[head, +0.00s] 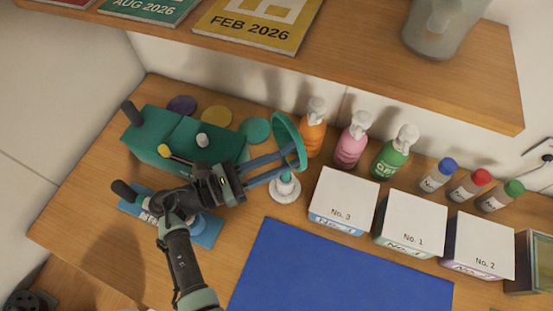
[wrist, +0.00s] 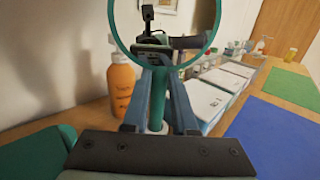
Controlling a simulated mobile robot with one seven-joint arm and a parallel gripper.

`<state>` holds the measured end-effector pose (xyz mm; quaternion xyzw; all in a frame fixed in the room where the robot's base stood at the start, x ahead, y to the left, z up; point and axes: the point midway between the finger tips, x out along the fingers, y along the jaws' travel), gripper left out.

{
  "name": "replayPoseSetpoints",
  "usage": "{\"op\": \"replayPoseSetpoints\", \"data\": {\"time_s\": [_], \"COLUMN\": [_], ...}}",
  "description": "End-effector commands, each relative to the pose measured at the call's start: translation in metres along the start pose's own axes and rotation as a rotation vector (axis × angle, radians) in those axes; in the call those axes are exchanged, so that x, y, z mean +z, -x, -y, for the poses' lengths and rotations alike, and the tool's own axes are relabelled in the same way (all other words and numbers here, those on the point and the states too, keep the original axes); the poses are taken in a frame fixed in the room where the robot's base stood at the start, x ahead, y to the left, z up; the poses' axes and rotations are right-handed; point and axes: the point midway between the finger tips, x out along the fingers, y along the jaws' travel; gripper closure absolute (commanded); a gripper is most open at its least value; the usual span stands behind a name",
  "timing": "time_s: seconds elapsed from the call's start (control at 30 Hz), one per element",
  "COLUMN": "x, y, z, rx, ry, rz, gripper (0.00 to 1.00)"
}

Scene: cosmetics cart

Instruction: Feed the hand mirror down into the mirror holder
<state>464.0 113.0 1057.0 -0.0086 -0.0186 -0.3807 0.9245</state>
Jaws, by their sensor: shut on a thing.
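The hand mirror (head: 289,140) has a teal round frame and a teal handle, and stands with its head up. My gripper (head: 283,165) is shut on its handle with two long blue fingers. In the wrist view my gripper (wrist: 158,82) has the mirror's handle (wrist: 157,105) between its fingers, and the round frame (wrist: 113,30) rises above them. The mirror holder (head: 283,195), a white round base with a short upright neck, stands right below the handle. The fingers partly cover this spot, so I cannot tell whether the handle's end is inside the neck.
Orange (head: 312,130), pink (head: 351,145) and green (head: 389,158) bottles stand close behind and right of the mirror. White-topped boxes (head: 343,198) stand to the right. A teal case (head: 165,150) is at left. A shelf (head: 360,60) overhangs the back. The blue mat (head: 335,270) is clear.

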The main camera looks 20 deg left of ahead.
Motion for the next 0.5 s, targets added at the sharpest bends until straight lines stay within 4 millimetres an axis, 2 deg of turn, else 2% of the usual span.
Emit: {"op": "replayPoseSetpoints", "data": {"time_s": [0.5], "x": [-0.0107], "y": [0.0005], "z": [-0.0003], "rx": [0.000], "ry": [-0.001], "rz": [0.001], "gripper": [1.00]}}
